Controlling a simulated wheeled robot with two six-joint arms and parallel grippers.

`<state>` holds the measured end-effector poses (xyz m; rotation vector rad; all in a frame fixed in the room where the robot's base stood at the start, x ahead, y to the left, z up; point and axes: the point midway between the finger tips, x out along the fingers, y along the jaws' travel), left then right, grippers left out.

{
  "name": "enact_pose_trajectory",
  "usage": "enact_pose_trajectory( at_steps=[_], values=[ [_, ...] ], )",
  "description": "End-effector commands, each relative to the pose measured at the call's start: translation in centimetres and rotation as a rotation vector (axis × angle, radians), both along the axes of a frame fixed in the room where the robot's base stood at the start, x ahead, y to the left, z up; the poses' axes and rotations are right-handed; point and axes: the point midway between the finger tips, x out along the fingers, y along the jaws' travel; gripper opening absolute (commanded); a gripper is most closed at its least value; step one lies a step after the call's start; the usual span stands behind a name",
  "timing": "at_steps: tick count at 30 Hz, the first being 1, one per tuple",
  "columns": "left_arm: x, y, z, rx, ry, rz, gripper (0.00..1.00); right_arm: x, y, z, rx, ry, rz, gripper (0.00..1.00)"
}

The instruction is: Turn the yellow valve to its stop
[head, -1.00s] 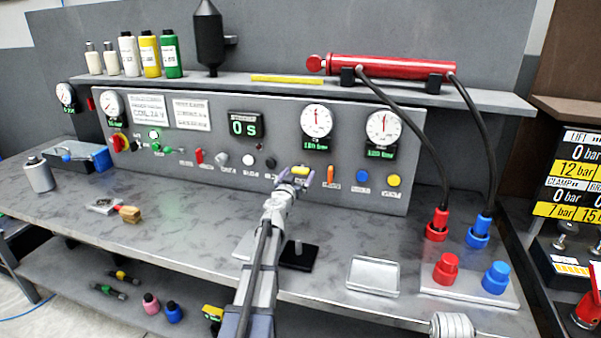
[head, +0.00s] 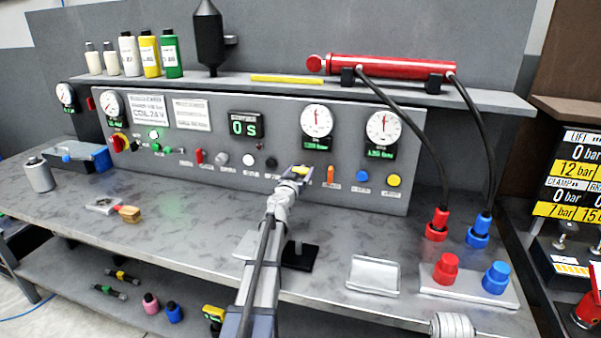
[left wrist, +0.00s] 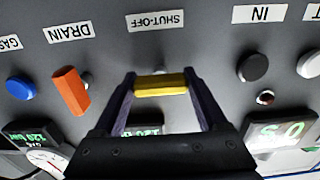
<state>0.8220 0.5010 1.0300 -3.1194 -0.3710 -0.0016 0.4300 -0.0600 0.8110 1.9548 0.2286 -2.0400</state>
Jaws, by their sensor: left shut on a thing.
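The yellow valve handle (head: 300,170) is a short bar on the front of the grey panel. It also shows in the left wrist view (left wrist: 160,85), by an upside-down SHUT-OFF label (left wrist: 156,21). My left gripper (head: 297,172) is shut on this handle, with one dark finger at each end of the bar in the left wrist view (left wrist: 159,88). The valve's stem is mostly hidden behind the handle. My right gripper is not in view.
An orange lever (head: 331,175) sits right of the valve, then a blue knob (head: 362,177) and a yellow knob (head: 393,180). A black knob (head: 271,163) is on its left. Two dial gauges (head: 317,120) (head: 383,127) are above. A silver tray (head: 374,273) lies on the bench.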

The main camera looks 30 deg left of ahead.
Motion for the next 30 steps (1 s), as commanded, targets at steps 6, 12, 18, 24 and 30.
enact_pose_trajectory(
  at_steps=[6,12,18,24,30],
  values=[
    [-0.02,0.04,0.00,0.000,0.000,0.001,0.19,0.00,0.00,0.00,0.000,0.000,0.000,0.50],
    [-0.02,0.05,-0.01,-0.023,-0.006,0.001,0.19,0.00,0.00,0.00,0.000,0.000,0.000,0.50],
    [-0.01,0.02,-0.03,-0.120,-0.028,0.000,0.19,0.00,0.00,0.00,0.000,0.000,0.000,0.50],
    [-0.01,0.01,-0.03,-0.287,-0.068,-0.001,0.19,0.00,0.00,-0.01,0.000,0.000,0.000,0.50],
    [-0.02,0.00,-0.04,-0.473,-0.113,-0.001,0.19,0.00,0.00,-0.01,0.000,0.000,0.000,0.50]
  ],
)
